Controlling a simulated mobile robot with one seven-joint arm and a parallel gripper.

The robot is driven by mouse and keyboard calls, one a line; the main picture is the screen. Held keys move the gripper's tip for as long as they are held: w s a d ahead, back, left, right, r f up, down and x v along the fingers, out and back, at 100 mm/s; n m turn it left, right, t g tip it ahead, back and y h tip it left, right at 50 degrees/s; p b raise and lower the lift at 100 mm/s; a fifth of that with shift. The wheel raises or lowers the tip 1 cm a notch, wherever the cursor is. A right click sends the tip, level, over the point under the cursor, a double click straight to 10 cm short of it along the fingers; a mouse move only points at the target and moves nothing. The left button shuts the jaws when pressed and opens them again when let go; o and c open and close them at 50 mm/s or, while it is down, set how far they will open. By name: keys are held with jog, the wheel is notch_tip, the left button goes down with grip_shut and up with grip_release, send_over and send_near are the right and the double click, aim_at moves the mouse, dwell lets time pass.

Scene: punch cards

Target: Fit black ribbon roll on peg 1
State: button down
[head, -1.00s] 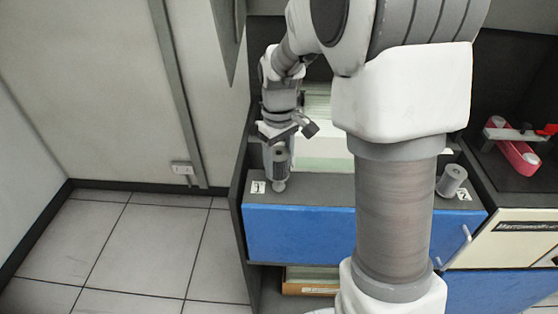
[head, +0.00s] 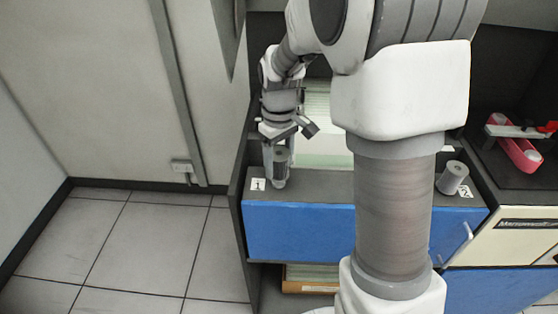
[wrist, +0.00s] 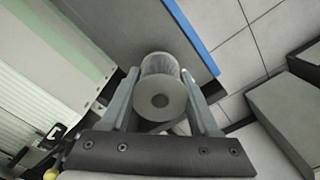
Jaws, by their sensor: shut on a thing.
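My gripper (head: 280,166) points down over the left end of the grey cabinet top. It is shut on the ribbon roll, which shows in the wrist view (wrist: 162,101) as a grey cylinder with a dark centre hole, one finger on each side. In the head view the roll (head: 280,160) looks dark and upright between the fingers. A light grey stub, which appears to be peg 1 (head: 278,183), shows directly below it, beside the label "1" (head: 258,184). I cannot tell how far the roll is around the peg; the contact is hidden.
A tilted grey cylinder (head: 452,177) stands by label "2" (head: 466,190) at the right end of the top. A blue drawer front (head: 300,232) lies below. A wall (head: 210,100) is close on the left. Light stacked paper (head: 325,130) stands behind. A pink-red device (head: 518,152) is far right.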

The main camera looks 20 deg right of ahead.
jog(key=shift+f+b, duration=0.85)
jog(key=shift+f, duration=0.4)
dwell(0.4)
jog(key=shift+c, duration=0.2)
grip_release()
